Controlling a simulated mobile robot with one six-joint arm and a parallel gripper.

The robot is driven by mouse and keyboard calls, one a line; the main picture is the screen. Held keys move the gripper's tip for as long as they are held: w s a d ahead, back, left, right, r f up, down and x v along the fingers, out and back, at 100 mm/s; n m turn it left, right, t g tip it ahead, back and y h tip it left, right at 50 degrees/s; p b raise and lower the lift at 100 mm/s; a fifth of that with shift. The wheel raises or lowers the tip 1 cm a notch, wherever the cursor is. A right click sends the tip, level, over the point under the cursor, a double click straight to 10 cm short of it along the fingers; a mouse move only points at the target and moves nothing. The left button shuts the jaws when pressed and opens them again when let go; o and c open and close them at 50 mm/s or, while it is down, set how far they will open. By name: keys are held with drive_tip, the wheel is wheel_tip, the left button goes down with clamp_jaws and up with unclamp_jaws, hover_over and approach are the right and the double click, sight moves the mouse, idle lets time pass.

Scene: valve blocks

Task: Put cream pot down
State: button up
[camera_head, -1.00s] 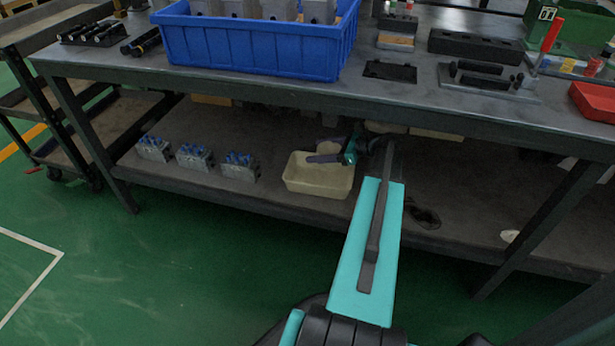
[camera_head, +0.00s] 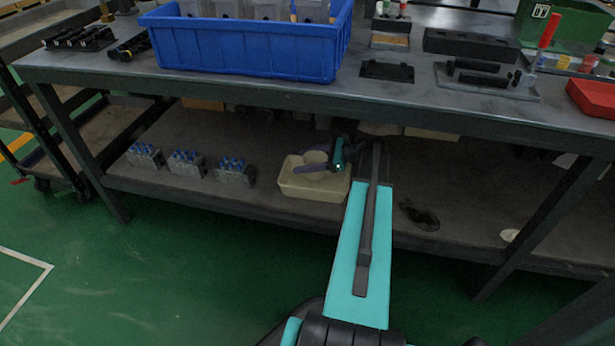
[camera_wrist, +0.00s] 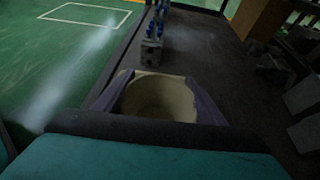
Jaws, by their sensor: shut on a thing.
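The cream pot (camera_wrist: 160,97) is round and open at the top. In the wrist view it sits between the two dark fingers of my gripper (camera_wrist: 158,105), which is shut on it. In the head view the pot (camera_head: 315,157) shows small and partly covered by my gripper (camera_head: 314,164), under the workbench. There it appears over the back of a cream rectangular bin (camera_head: 314,190) on the lower shelf (camera_head: 270,200). I cannot tell whether the pot touches the bin or is above or behind it. The pot's base is hidden.
Several grey valve blocks with blue tops (camera_head: 187,164) stand in a row left of the bin. The workbench top (camera_head: 400,95) with a blue crate (camera_head: 245,50) is overhead. A dark patch (camera_head: 420,217) and a small white item (camera_head: 509,236) lie to the right. A bench leg (camera_head: 540,225) stands at right.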

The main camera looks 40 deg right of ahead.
drive_tip(key=shift+f, duration=0.55)
drive_tip(key=shift+f, duration=0.15)
drive_tip(key=shift+f+b, duration=1.2)
drive_tip(key=shift+f, duration=1.15)
drive_tip(key=shift+f, duration=0.1)
drive_tip(key=o, duration=1)
drive_tip(key=shift+o, duration=0.2)
drive_tip(key=shift+s+d+r, duration=0.15)
drive_tip(key=shift+r, duration=0.1)
drive_tip(key=p+v, duration=0.5)
drive_tip(key=v, duration=0.6)
drive_tip(key=shift+s, duration=0.25)
